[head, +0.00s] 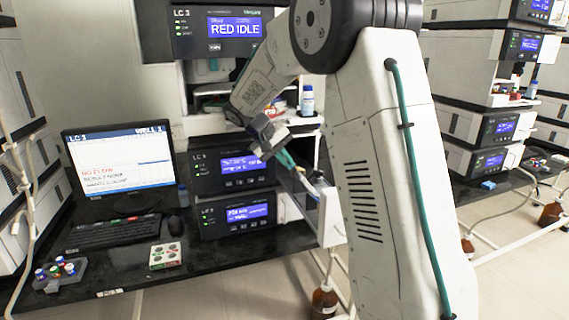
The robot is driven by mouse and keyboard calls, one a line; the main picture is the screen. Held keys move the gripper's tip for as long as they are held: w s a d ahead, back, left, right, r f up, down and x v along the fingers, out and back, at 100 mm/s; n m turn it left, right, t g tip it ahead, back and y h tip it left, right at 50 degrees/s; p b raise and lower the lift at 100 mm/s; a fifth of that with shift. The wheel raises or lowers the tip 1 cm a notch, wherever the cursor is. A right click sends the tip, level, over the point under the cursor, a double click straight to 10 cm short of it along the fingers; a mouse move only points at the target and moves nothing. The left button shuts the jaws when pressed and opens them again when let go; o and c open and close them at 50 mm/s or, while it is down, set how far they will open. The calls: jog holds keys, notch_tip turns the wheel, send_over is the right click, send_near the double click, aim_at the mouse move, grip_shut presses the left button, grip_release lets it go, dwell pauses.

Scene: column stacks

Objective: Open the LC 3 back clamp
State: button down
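The LC 3 stack stands in the middle, with an LC 3 label and a screen reading "RED IDLE" on its top unit (235,28). Two lower units with blue screens, the upper (232,172) and the lower (238,215), sit beneath it. A white open door or tray (331,217) juts out at their right side. My gripper (287,160) reaches down from the upper left of my arm to the space just above and behind this part. Its teal fingers are small and partly hidden, so open or shut is unclear. I cannot make out the back clamp.
A monitor (119,157) and keyboard (115,231) stand left on the black bench (215,262). A vial rack (61,273) and a small white box (165,255) lie in front. My arm blocks the view right of the stack.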

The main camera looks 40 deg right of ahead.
jog(key=y, duration=0.1)
jog(key=d+t+y, duration=0.1)
jog(key=y, duration=0.1)
jog(key=d+r+y, duration=0.1)
jog(key=shift+s+d, duration=0.15)
jog(key=shift+s, duration=0.15)
jog(key=d+y, duration=0.1)
jog(key=y, duration=0.1)
jog(key=d+t+y, duration=0.1)
jog(key=y, duration=0.1)
jog(key=shift+s, duration=0.3)
jog(key=y, duration=0.1)
jog(key=d+y, duration=0.1)
jog(key=t+y, duration=0.1)
jog(key=shift+s+d+f, duration=0.25)
jog(key=shift+d, duration=0.05)
jog(key=shift+s+d+f+t+y, duration=0.1)
jog(key=shift+d+f+t+y, duration=0.15)
jog(key=shift+y, duration=0.5)
jog(key=shift+s+d+f+t+y, duration=0.1)
jog(key=shift+d+f+t+y, duration=0.15)
jog(key=shift+y, duration=0.55)
jog(key=shift+s+d+f+t+y, duration=0.1)
jog(key=shift+d+f+t+y, duration=0.15)
jog(key=shift+y, duration=0.5)
jog(key=c, duration=1.6)
grip_release()
jog(key=shift+r, duration=0.1)
